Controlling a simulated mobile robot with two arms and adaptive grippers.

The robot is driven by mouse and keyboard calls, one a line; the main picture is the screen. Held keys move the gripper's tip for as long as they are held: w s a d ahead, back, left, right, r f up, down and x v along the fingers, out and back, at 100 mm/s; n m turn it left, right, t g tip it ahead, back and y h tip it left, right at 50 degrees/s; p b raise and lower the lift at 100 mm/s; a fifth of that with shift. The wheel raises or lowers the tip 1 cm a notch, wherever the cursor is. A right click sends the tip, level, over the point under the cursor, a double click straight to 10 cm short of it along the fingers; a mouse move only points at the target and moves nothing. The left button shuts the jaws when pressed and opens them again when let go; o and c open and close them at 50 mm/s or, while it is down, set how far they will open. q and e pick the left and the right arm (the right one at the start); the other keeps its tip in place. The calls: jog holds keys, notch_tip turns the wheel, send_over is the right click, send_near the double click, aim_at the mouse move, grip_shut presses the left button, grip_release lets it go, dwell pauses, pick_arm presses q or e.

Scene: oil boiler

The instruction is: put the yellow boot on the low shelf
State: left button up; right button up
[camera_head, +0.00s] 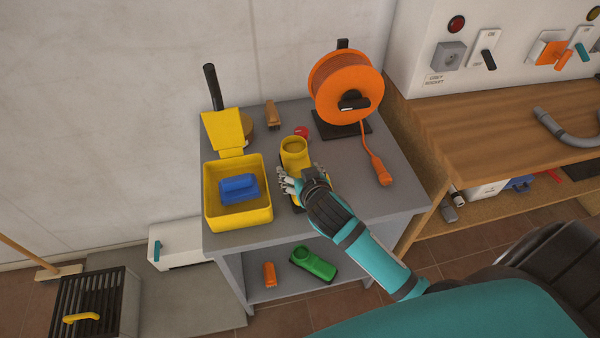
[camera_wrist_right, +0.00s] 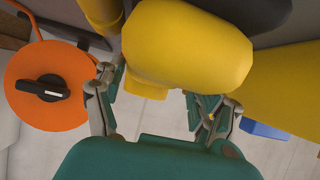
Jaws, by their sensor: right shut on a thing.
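The yellow boot (camera_head: 294,152) is on the grey table top (camera_head: 345,160), with its open top showing in the head view. My right gripper (camera_head: 298,184) is shut on its near side and hides its lower part. In the right wrist view the boot (camera_wrist_right: 185,45) fills the space between the fingers of the right gripper (camera_wrist_right: 155,100). I cannot tell whether the boot touches the table. The low shelf (camera_head: 285,282) is under the table top and holds a green boot (camera_head: 314,263) and a small orange object (camera_head: 269,274). My left gripper is out of view.
A yellow bin (camera_head: 240,222) with a blue brush (camera_head: 238,187) stands left of the boot. An orange cable reel (camera_head: 346,86) stands behind right, its cable hanging forward. A red ball (camera_head: 301,132) and wooden brush (camera_head: 272,115) lie behind. A wooden bench (camera_head: 495,125) is at right.

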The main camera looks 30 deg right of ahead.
jog(key=shift+f, duration=0.15)
jog(key=o, duration=1)
jog(key=shift+f, duration=0.1)
jog(key=shift+c, duration=0.2)
jog(key=o, duration=0.5)
jog(key=shift+c, duration=0.2)
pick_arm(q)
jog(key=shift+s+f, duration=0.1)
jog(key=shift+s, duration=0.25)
pick_arm(e)
jog(key=shift+o, duration=0.4)
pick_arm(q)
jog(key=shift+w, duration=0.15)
